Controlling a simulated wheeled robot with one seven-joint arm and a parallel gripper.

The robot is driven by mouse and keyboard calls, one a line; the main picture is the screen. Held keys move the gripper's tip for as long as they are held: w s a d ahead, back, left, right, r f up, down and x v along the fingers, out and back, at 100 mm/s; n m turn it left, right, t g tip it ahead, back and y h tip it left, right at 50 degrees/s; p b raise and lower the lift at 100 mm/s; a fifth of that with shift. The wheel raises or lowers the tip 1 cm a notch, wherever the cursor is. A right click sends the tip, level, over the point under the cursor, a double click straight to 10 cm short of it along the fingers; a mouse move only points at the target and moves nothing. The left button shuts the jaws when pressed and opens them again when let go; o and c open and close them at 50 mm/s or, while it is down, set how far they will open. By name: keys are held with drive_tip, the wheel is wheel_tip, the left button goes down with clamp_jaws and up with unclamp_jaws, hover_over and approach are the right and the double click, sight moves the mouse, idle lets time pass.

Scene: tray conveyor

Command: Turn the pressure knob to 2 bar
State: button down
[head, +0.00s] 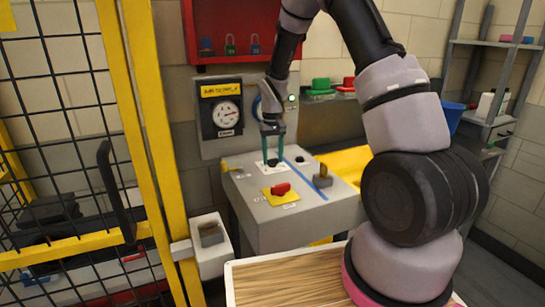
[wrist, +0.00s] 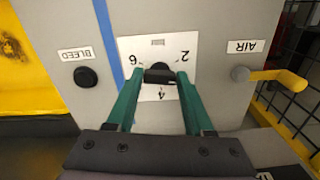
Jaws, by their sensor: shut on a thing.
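The pressure knob (wrist: 160,70) is small and black, on a white dial plate (wrist: 150,45) marked 2, 4 and 6, which appears upside down in the wrist view. My gripper (wrist: 158,76) is shut on the knob, with one green finger on either side. In the head view my gripper (head: 273,158) reaches down from above onto the white plate on the grey console's top. The fingers hide most of the knob there. I cannot tell which number its pointer faces.
The console top (head: 318,208) also bears a red switch (head: 281,189) on a yellow plate and a blue stripe. In the wrist view, a BLEED button (wrist: 86,76) is left of the dial and a yellow AIR lever (wrist: 275,76) is right. A yellow-framed mesh fence (head: 150,140) stands at left.

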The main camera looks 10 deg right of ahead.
sight(273, 159)
drive_tip(key=n, duration=0.4)
drive_tip(key=shift+w+d, duration=0.1)
drive_tip(key=shift+n, duration=1.8)
drive_tip(key=shift+c, duration=1.4)
unclamp_jaws()
wheel_tip(273, 159, up, 11)
